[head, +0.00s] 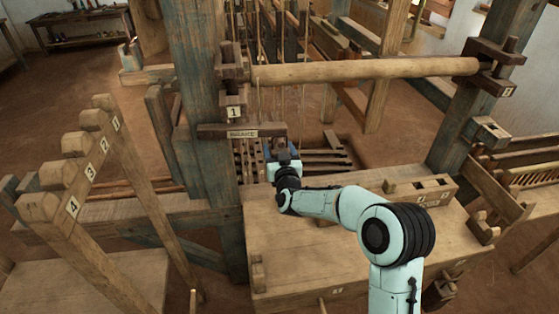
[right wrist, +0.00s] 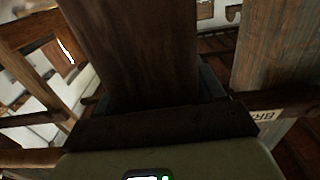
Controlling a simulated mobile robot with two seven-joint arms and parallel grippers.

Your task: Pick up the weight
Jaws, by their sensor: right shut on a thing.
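My right gripper (head: 283,158) is beside the post marked 1, just right of the brake label (head: 243,133), at the back edge of the wooden bench top. In the right wrist view a broad dark brown wooden piece (right wrist: 135,50) stands between its jaws, which are shut on it. I cannot tell from its shape whether this piece is the weight. In the head view my wrist hides most of it, and its lower end does not show. My left gripper is not in view.
A round wooden beam (head: 365,70) crosses above the gripper between two posts. The blue-grey post (head: 200,90) is close on the left. Dark slatted treadles (head: 325,158) lie in the pit behind. A numbered peg rack (head: 85,170) stands at left. The bench top (head: 300,255) is mostly clear.

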